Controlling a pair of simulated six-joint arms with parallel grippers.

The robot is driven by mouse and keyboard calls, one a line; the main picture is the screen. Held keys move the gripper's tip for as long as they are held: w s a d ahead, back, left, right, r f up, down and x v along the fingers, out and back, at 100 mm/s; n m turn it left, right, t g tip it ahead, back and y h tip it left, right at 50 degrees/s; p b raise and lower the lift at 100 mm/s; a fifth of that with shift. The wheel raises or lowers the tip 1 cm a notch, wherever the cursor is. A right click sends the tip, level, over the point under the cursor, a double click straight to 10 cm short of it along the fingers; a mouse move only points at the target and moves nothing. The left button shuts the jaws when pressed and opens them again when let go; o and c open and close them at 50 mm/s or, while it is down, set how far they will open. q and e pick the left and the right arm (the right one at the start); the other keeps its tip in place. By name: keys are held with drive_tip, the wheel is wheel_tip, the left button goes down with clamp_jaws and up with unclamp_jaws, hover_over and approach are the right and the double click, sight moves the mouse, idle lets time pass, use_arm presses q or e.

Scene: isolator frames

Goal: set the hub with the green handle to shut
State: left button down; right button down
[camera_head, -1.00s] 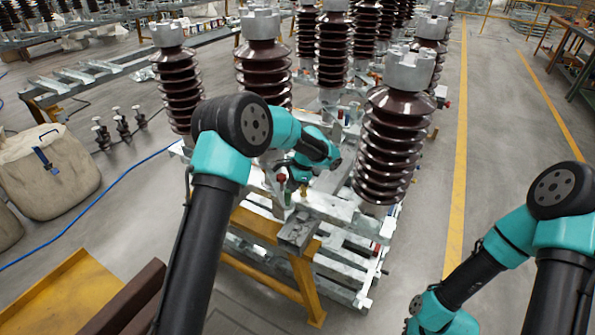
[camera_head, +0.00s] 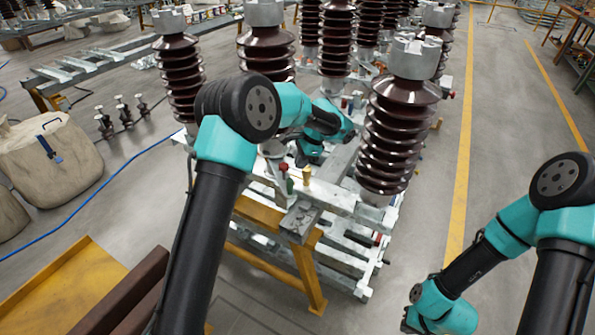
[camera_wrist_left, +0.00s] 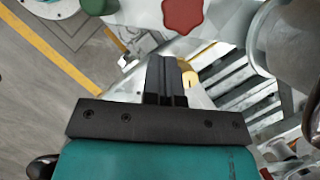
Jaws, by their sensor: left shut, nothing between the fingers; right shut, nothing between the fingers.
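My left gripper (camera_wrist_left: 166,82) is shut and empty in the left wrist view, its black fingers together above the metal frame. A green handle end (camera_wrist_left: 98,4) is cut off by the top edge of that view. A red knob (camera_wrist_left: 182,15) lies beyond the fingertips, and a yellow piece (camera_wrist_left: 188,74) is partly behind the fingers. In the head view, a green piece (camera_head: 290,186), a red knob (camera_head: 283,170) and a yellow piece (camera_head: 306,175) stand close together on the frame, below my left wrist. I cannot tell the hub's setting. My right gripper is out of view.
Tall brown ribbed insulators stand on the frame, one (camera_head: 392,140) close right of my left arm. A yellow trestle (camera_head: 307,278) stands in front. Floor is open around the yellow line (camera_head: 461,150) at right.

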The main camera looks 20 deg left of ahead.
use_arm(q)
drive_tip(key=v, duration=0.6)
